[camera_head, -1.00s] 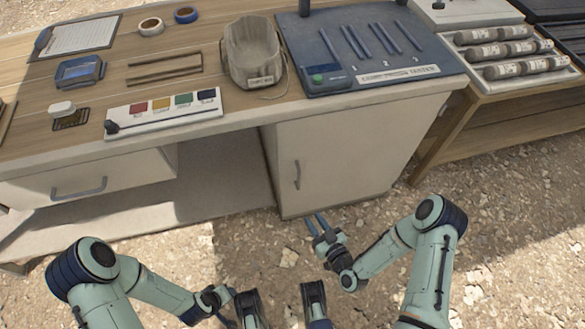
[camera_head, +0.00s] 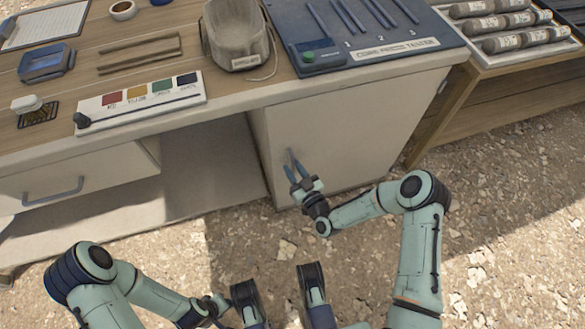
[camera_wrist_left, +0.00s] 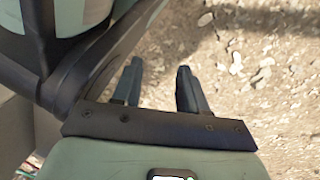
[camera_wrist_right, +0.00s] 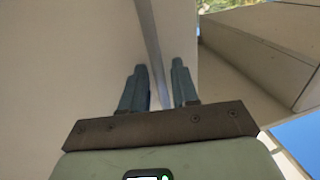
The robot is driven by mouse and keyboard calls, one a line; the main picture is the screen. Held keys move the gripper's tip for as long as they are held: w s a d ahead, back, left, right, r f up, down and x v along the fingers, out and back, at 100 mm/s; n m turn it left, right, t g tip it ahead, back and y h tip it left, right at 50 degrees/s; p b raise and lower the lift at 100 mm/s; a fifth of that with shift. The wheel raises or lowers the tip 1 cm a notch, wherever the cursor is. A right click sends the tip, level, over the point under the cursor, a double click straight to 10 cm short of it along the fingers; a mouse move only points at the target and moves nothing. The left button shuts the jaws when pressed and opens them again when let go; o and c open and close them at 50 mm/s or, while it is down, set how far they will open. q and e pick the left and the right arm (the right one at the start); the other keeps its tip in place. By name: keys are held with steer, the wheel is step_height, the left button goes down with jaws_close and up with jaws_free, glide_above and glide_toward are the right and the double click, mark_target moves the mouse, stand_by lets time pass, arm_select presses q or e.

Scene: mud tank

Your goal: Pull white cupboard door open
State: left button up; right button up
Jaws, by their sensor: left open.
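The white cupboard door (camera_head: 345,125) is under the right part of the workbench and looks shut. Its grey upright handle (camera_head: 289,154) is mostly hidden behind my right gripper (camera_head: 294,165), whose fingers point at it. In the right wrist view, the right gripper (camera_wrist_right: 159,75) is open close to the pale door front, and a narrow grey strip runs between its fingers. I cannot tell whether that strip is the handle or an edge, or whether the fingers touch it. My left gripper (camera_wrist_left: 157,75) is open and empty over gravel, low in front of the bench.
The workbench holds a colour strip (camera_head: 140,101), a beige bin (camera_head: 237,40) and a blue tester board (camera_head: 365,35). A drawer with a handle (camera_head: 53,191) is at left, beside an open knee space. A wooden rack (camera_head: 455,110) stands right.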

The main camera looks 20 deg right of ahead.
steer(key=shift+w+a, duration=0.1)
steer(key=shift+w, duration=0.25)
jaws_close()
